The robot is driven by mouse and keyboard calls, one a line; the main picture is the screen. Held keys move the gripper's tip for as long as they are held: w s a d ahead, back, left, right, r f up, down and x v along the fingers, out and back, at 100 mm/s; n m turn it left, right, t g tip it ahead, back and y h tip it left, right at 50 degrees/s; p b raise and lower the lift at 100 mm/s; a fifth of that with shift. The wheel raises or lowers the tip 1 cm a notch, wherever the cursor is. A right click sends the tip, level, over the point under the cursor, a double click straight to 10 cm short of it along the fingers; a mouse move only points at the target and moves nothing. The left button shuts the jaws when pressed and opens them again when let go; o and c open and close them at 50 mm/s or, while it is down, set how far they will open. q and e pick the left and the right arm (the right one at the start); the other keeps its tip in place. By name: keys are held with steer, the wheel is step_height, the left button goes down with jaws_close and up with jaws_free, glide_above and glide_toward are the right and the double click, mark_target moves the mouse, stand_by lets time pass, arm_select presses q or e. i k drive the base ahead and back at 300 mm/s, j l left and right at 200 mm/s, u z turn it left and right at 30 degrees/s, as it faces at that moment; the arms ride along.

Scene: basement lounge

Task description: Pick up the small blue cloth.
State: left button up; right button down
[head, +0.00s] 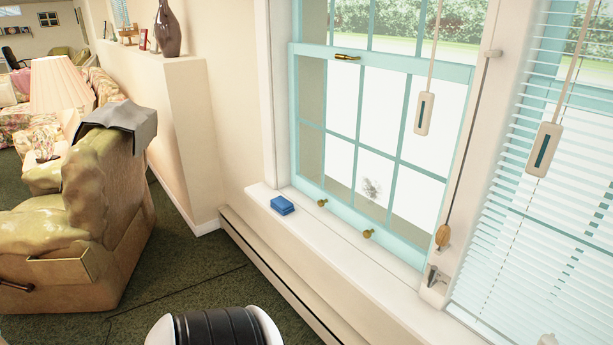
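The small blue cloth (283,205) lies folded on the white window sill (333,248), near the sill's left end. It looks like a small flat stack and nothing touches it from above. Neither of my grippers shows in the head view.
A teal-framed window (378,135) with brass knobs rises behind the sill. Blind cords with white tags hang at the right. Carpet between recliner and wall is free.

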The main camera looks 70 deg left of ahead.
mark_target(280, 204)
steer(key=u, duration=2.3)
steer(key=i+j+z, duration=0.15)
steer(key=i+z, duration=0.15)
steer(key=z, duration=0.15)
steer(key=i+j+z, duration=0.2)
steer(key=z, duration=0.25)
steer(key=i+j, duration=0.05)
steer(key=i, duration=0.05)
